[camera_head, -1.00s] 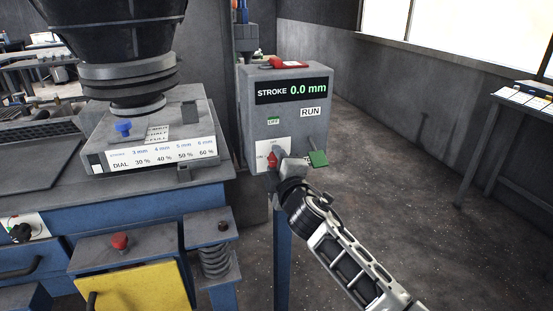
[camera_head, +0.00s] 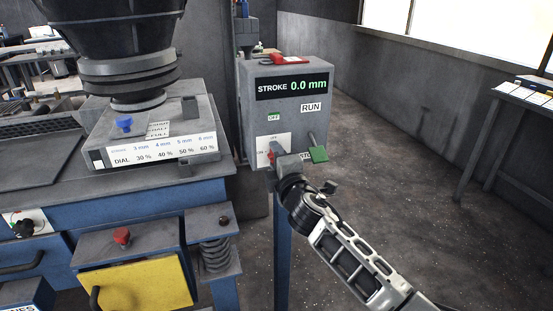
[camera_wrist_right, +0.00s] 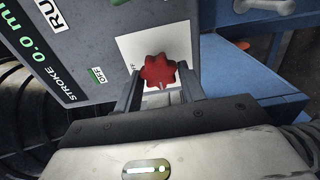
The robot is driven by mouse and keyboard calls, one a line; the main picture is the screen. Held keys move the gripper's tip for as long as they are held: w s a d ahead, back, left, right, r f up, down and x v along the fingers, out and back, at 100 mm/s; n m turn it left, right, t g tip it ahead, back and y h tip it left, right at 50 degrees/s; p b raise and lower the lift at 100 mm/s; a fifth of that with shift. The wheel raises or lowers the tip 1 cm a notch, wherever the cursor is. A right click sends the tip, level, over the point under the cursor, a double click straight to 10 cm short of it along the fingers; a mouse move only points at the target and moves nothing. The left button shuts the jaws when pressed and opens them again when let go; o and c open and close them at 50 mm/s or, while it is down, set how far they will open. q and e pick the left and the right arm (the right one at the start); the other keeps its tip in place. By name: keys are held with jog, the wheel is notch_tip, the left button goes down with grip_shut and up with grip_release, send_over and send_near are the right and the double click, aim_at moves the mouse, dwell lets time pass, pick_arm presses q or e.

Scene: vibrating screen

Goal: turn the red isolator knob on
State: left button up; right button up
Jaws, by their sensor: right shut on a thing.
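The red isolator knob (camera_wrist_right: 158,71) is a lobed knob on a white plate (camera_wrist_right: 142,48) on the grey control box. In the head view the knob (camera_head: 272,152) is partly hidden behind my right gripper (camera_head: 279,155). In the right wrist view the two fingers of my right gripper (camera_wrist_right: 161,84) stand on either side of the knob, and the gripper is shut on it. The plate's lettering is partly covered. The display (camera_head: 291,86) on the control box reads STROKE 0.0 mm. My left gripper is not in view.
A green paddle-like part (camera_head: 318,154) sticks out of the box just right of my right gripper. A red part (camera_head: 290,60) lies on top of the box. The bench with the machine and yellow panel (camera_head: 135,287) is at left.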

jog(key=o, duration=1)
jog(key=shift+d, duration=0.1)
jog(key=shift+c, duration=0.2)
jog(key=shift+s, duration=0.1)
jog(key=v, duration=1.5)
jog(key=shift+s, duration=0.35)
jog(key=shift+d, duration=0.15)
jog(key=s+d+f+m+g+h, duration=0.1)
jog(key=s+d+f+m+g, duration=0.2)
jog(key=s+f+m, duration=0.6)
jog(key=s+d+f+m+g+h, duration=0.1)
jog(key=s+d+f+m+g, duration=0.2)
jog(key=s+d+f+m, duration=0.4)
jog(key=s+f+m, duration=0.3)
jog(key=s+f, duration=0.1)
jog(key=f, duration=0.3)
jog(key=shift+s+g+h, duration=0.3)
jog(key=shift+s+g, duration=0.1)
